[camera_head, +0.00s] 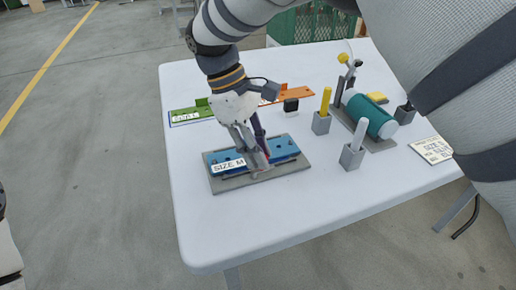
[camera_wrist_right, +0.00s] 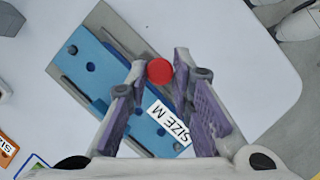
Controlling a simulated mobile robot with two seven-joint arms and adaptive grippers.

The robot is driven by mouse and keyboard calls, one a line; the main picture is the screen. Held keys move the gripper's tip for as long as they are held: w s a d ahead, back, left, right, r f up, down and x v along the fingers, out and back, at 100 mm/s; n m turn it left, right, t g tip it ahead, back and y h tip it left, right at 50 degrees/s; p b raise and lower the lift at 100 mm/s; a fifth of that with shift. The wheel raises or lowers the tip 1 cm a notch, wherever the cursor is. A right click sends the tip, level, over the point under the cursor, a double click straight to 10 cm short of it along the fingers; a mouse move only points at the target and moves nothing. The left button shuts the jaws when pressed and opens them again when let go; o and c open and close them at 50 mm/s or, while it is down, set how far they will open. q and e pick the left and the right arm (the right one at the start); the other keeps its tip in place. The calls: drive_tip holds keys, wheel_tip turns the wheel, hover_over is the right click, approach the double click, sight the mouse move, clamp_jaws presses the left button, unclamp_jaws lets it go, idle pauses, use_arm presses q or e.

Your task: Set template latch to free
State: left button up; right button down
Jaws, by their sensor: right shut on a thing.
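The blue SIZE M template (camera_head: 285,147) lies on a grey base plate (camera_head: 228,185) near the front left of the table. In the right wrist view the template (camera_wrist_right: 90,62) has dark holes and a SIZE M label (camera_wrist_right: 169,124). A red round knob (camera_wrist_right: 160,71), seemingly the template latch, sits between the fingertips of my right gripper (camera_wrist_right: 160,68). My right gripper (camera_head: 258,168) reaches down over the middle of the template and is shut on the knob. In the head view the gripper mostly hides the knob. The latch's position cannot be read. My left gripper is out of view.
Green (camera_head: 190,114) and orange (camera_head: 295,94) templates lie behind. A printed card (camera_head: 432,150) lies far right. The front of the table (camera_head: 290,225) is clear.

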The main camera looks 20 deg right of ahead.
drive_tip(key=shift+f, duration=0.1)
idle(0.3)
drive_tip(key=c, duration=1.4)
unclamp_jaws()
drive_tip(key=v, duration=1.2)
